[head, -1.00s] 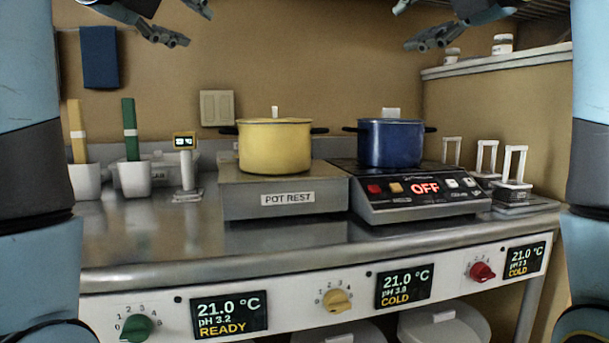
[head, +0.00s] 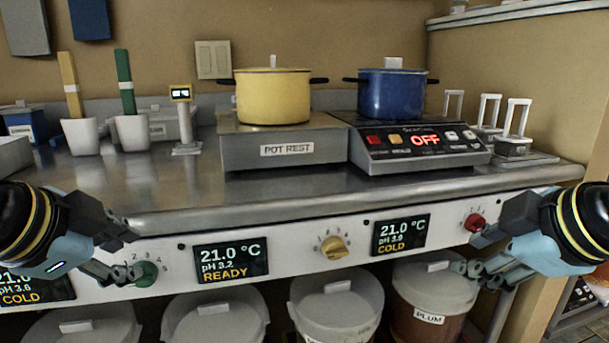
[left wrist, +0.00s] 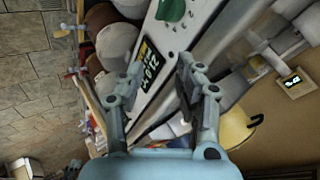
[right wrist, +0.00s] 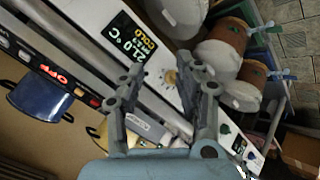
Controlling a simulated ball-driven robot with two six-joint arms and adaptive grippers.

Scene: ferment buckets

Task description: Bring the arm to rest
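My left gripper (head: 130,256) hangs in front of the counter's control panel, near the green knob (head: 146,273). In the left wrist view its fingers (left wrist: 160,62) are spread with nothing between them. My right gripper (head: 472,254) is in front of the panel's right part, below the red knob (head: 474,222). In the right wrist view its fingers (right wrist: 168,70) are apart and empty. Both arms come in low from the sides of the head view, roughly mirrored.
A yellow pot (head: 272,98) stands on the pot rest (head: 285,150). A blue pot (head: 391,95) stands on the hob (head: 425,142), whose display reads OFF. Lidded buckets (head: 337,302) stand under the counter (head: 200,200). The space between my grippers is clear.

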